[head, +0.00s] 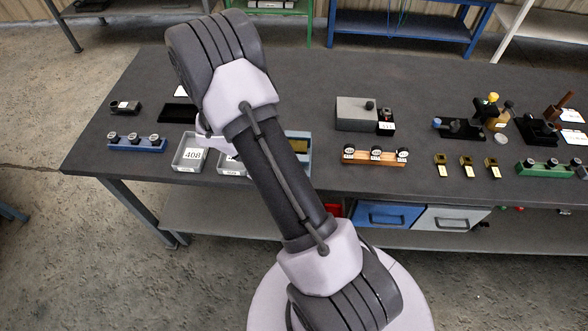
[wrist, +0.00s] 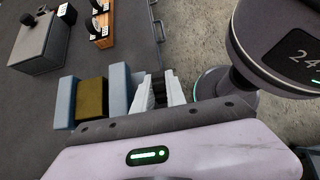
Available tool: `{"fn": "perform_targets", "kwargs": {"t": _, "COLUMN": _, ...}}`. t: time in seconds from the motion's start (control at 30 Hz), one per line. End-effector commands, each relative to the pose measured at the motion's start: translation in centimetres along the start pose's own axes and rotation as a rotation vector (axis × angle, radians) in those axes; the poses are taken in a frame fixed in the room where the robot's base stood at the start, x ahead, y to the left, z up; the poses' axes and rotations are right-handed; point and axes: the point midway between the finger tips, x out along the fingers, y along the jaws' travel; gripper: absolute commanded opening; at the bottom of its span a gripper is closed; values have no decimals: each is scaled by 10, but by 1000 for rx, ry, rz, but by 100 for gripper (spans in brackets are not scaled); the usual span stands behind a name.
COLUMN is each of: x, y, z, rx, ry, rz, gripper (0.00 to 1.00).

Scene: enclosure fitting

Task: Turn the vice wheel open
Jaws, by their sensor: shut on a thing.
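The vice (head: 304,140) stands near the table's front edge in the head view, partly hidden behind my arm. In the wrist view its two pale blue jaws (wrist: 118,88) stand on either side of a brass-coloured block (wrist: 91,98), with no clear gap to be seen. My gripper (wrist: 159,90) is in front of the vice, at the table edge. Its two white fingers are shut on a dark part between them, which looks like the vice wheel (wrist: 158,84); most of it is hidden. The gripper's fingers and the wheel are hidden behind my arm in the head view.
An orange rack with round dials (head: 375,157) and a grey box (head: 357,113) stand right of the vice. A grey bin marked 408 (head: 190,154) and a blue rack (head: 137,144) are to the left. Drawers (head: 388,215) hang below the tabletop.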

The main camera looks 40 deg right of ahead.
Motion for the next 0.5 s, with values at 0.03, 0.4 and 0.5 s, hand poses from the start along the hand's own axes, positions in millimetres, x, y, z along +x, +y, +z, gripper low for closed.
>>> {"fn": "perform_targets", "kwargs": {"t": 0.03, "x": -3, "y": 0, "z": 0, "rx": -4, "ry": -41, "rz": 1, "gripper": 0}}
{"fn": "perform_targets", "kwargs": {"t": 0.4, "x": -2, "y": 0, "z": -7, "rx": -3, "ry": -348, "rz": 1, "gripper": 0}}
{"fn": "perform_targets", "kwargs": {"t": 0.5, "x": -1, "y": 0, "z": -8, "rx": -2, "ry": -411, "rz": 0, "gripper": 0}}
